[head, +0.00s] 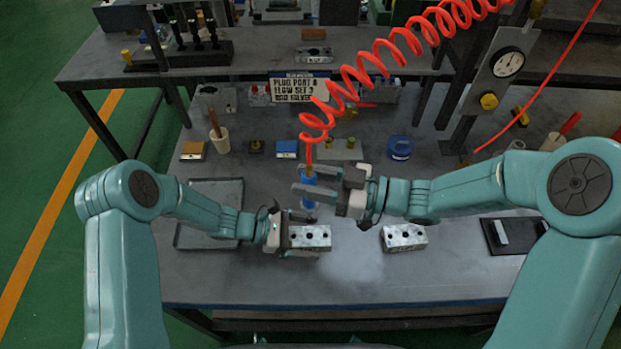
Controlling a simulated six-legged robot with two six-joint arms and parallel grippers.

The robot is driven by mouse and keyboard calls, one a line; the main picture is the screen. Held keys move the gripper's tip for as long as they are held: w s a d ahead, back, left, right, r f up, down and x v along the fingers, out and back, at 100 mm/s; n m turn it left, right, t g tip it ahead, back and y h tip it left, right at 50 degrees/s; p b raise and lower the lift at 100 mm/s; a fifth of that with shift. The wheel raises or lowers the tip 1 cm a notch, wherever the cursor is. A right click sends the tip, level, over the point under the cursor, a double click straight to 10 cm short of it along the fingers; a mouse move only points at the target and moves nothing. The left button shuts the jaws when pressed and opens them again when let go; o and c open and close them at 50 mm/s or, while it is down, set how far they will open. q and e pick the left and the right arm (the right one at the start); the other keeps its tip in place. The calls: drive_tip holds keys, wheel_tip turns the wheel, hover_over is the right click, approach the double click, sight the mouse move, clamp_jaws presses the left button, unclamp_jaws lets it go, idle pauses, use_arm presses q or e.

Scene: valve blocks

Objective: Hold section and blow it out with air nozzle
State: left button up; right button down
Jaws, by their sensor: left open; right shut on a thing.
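A grey metal valve section (312,237) with dark holes lies on the bench in the middle. My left gripper (300,234) is at its left end, with its fingers apart on the near and far sides of the section. I cannot tell whether they touch it. My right gripper (318,188) is above and just behind the section, shut on a blue air nozzle (309,186). The nozzle hangs from a red coiled hose (352,90) and points down near the section's far side. A second metal section (404,238) lies to the right, apart from both grippers.
A grey tray (211,190) lies behind my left arm. A blue round container (400,147), a white cup (220,141) and small blocks stand farther back. A sign (299,86) and gauge panel (500,68) stand behind. A dark plate (510,236) lies right. The front bench is clear.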

use_arm(q)
drive_tip(key=v, duration=1.2)
drive_tip(key=shift+r, duration=0.1)
